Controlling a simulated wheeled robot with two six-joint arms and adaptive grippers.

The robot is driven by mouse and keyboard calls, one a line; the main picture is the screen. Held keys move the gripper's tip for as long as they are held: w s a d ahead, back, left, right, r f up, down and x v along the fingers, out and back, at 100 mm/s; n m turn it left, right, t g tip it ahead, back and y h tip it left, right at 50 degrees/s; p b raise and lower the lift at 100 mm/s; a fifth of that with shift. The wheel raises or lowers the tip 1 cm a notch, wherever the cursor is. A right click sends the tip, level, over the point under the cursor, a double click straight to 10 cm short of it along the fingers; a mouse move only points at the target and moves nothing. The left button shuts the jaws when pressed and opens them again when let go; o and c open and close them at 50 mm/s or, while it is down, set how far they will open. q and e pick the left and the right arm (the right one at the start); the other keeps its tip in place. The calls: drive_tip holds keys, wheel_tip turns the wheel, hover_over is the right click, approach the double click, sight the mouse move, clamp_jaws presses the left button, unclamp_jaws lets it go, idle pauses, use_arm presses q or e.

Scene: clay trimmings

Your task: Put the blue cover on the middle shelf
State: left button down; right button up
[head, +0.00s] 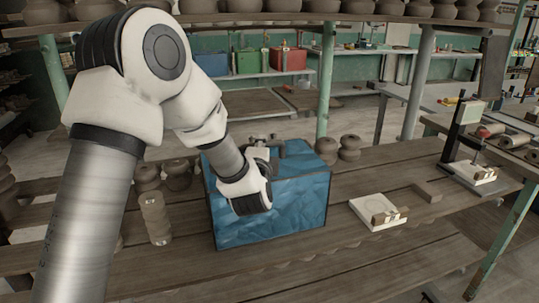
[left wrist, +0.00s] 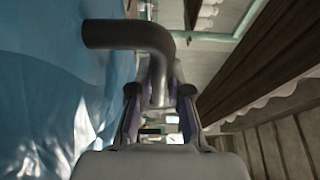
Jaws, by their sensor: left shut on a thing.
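The blue cover (head: 285,205) is a box-like shape with a crinkled blue surface, upright over the wooden slatted shelf (head: 390,165). I cannot tell whether its bottom edge touches the boards. A grey metal handle (left wrist: 125,36) stands on its top. My left gripper (head: 262,142) reaches down across the cover's top and is shut on this handle. In the left wrist view, the fingers (left wrist: 160,92) close around the handle's bent end, with the blue surface filling the left side. My right gripper is not in view.
Brown clay pieces (head: 177,177) stand left of the cover, and more (head: 350,148) stand behind its right side. A pale cylinder (head: 156,218) is close on the left. A white tray (head: 378,212) lies to the right. A shelf of pots (head: 270,17) runs above.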

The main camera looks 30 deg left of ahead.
use_arm(q)
drive_tip(key=shift+s+d+r, duration=0.1)
drive_tip(key=shift+s+d, duration=0.05)
drive_tip(key=shift+s, duration=0.2)
drive_tip(key=c, duration=1.1)
unclamp_jaws()
drive_tip(key=shift+w+f, duration=0.2)
drive_tip(key=shift+s+r, duration=0.1)
drive_tip(key=shift+r, duration=0.2)
drive_tip(key=b+v, duration=0.1)
drive_tip(key=v, duration=1.1)
drive_tip(key=shift+f, duration=0.1)
